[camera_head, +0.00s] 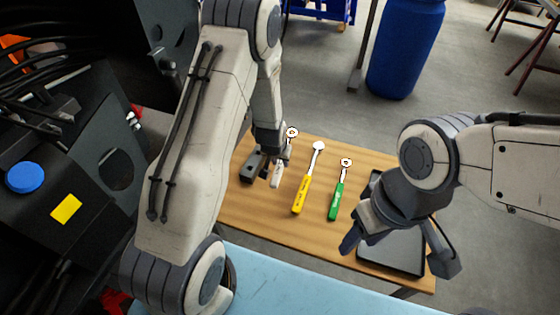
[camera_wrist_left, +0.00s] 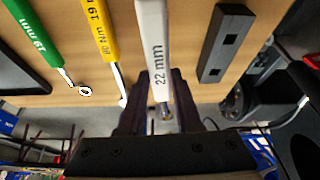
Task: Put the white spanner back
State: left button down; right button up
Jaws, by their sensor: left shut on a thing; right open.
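The white spanner (camera_head: 277,175), marked 22 mm in the left wrist view (camera_wrist_left: 157,50), is between the fingers of my left gripper (camera_head: 271,168). The gripper is shut on it over the left part of the wooden table (camera_head: 330,250). The spanner's ring end shows at the far side in the head view; whether the spanner touches the table I cannot tell. A yellow spanner (camera_head: 301,193) and a green spanner (camera_head: 336,205) lie to its right. My right gripper (camera_head: 398,250) is open and empty over the table's right part.
A dark block with square holes (camera_wrist_left: 226,42) lies beside the white spanner. A black tray (camera_head: 405,262) is under my right gripper. A blue barrel (camera_head: 405,50) stands behind the table. Dark machinery (camera_head: 60,170) fills the left.

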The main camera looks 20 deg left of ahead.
pick_arm(q)
jog(key=shift+r, duration=0.1)
jog(key=shift+r, duration=0.15)
notch_tip(320, 180, down, 8)
jog(key=b, duration=0.6)
jog(key=shift+b, duration=0.3)
jog(key=c, duration=0.5)
grip_release()
jog(key=v, duration=1)
jog(key=shift+s+r, duration=0.15)
jog(key=shift+r, duration=0.05)
